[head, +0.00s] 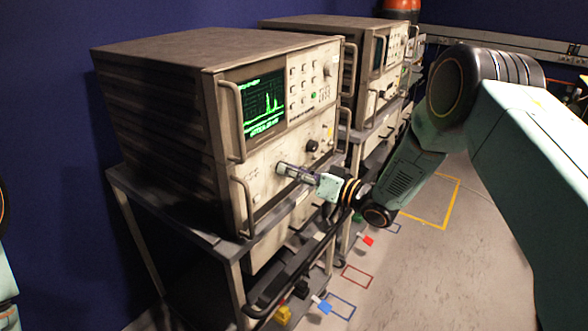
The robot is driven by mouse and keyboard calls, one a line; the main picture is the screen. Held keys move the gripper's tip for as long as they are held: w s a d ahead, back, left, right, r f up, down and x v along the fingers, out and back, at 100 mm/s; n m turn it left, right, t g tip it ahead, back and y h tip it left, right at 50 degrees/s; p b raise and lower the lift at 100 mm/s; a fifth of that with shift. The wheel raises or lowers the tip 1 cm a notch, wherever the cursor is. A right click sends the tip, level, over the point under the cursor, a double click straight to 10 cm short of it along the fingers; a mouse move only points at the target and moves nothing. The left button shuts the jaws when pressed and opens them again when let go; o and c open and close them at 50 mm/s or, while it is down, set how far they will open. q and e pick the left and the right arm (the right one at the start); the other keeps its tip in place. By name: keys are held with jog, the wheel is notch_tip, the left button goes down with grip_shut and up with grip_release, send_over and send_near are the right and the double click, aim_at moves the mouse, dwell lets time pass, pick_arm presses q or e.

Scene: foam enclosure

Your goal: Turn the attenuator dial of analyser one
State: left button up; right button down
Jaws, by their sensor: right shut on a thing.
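The nearer analyser (237,190) is a grey-beige box with a lit green-trace screen (264,105), and I take it as analyser one. My right gripper (283,169) reaches its lower front panel from the right.
The analyser stands on a grey cart (180,216); metal handles flank its front. A second similar analyser (372,62) stands behind it. Yellow (282,315), blue (323,306) and red (367,240) tags show low by the carts. Open floor lies right.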

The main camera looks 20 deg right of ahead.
jog(key=shift+a+f+m, duration=0.1)
jog(key=shift+m, duration=0.6)
jog(key=shift+s+f, duration=0.1)
jog(key=c, duration=1)
grip_release()
jog(key=v, duration=1.2)
